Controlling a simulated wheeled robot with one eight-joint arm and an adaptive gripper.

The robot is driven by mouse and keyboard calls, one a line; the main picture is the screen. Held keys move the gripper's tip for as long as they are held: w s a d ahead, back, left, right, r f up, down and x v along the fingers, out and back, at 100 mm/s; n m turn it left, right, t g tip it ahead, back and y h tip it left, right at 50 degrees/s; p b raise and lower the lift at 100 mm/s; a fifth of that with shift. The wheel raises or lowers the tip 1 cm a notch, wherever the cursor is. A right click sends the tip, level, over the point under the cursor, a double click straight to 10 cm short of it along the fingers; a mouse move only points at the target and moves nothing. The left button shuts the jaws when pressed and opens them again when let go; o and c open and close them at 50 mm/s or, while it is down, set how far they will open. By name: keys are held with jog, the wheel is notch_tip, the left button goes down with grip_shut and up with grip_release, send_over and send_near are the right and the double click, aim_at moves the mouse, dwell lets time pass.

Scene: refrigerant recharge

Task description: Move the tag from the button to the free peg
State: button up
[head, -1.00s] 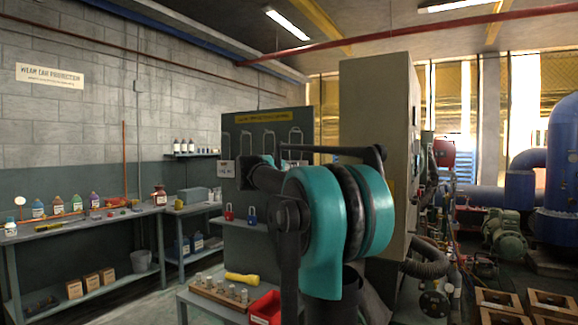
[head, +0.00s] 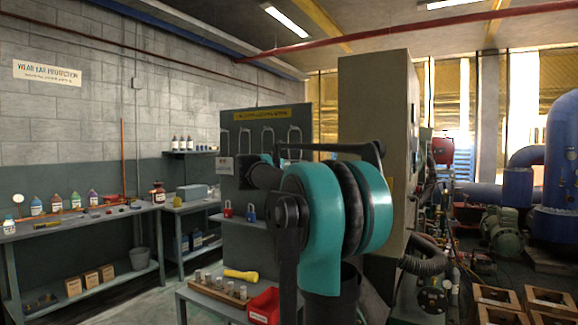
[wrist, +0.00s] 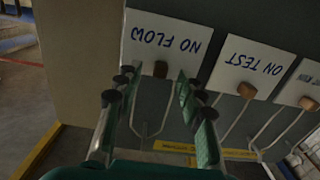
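In the wrist view, turned upside down, a white tag reading "NO FLOW" (wrist: 168,42) lies flat against the grey board (wrist: 75,60). A brown block (wrist: 160,69) sits at its edge, with a pale wire loop running from it. My gripper (wrist: 157,88) is open, its two fingers apart on either side of this block; I cannot tell whether they touch it. An "ON TEST" tag (wrist: 252,68) and a third tag (wrist: 304,84) are beside it. In the head view, my arm hides part of the board (head: 232,120). I cannot make out the button or the free peg.
A red padlock (head: 228,209) and a blue padlock (head: 251,213) are below the tags. A bench with a red bin (head: 264,306) and a yellow flashlight (head: 241,274) stands in front. A tall beige cabinet (head: 372,95) is right of the board.

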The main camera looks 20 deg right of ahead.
jog(key=v, duration=1.2)
jog(key=w+a+f+n+t+y, duration=0.4)
jog(key=a+f+n+t+y, duration=0.3)
jog(key=a+y, duration=0.25)
jog(key=s+a+f+n+g+y, duration=0.1)
jog(key=s+a+f+n+y, duration=0.3)
jog(key=f, duration=0.5)
jog(key=s+a+f+n+g+y, duration=0.2)
jog(key=s+a+f+y, duration=0.15)
jog(key=a+f, duration=0.4)
jog(key=s+d+f+g, duration=0.25)
jog(key=s+f, duration=0.35)
jog(key=f, duration=0.4)
jog(key=s+d+f+g, duration=0.1)
jog(key=s+f+g, duration=0.2)
jog(key=s+f, duration=0.6)
jog(key=s+d+f+m+g+h, duration=0.2)
jog(key=s+d+f+g, duration=0.3)
jog(key=s+f, duration=0.7)
jog(key=shift+d+f+m+h, duration=0.3)
jog(key=shift+d+f+h, duration=0.1)
jog(key=shift+d+f, duration=0.25)
jog(key=shift+s+a, duration=0.1)
jog(key=shift+a, duration=0.05)
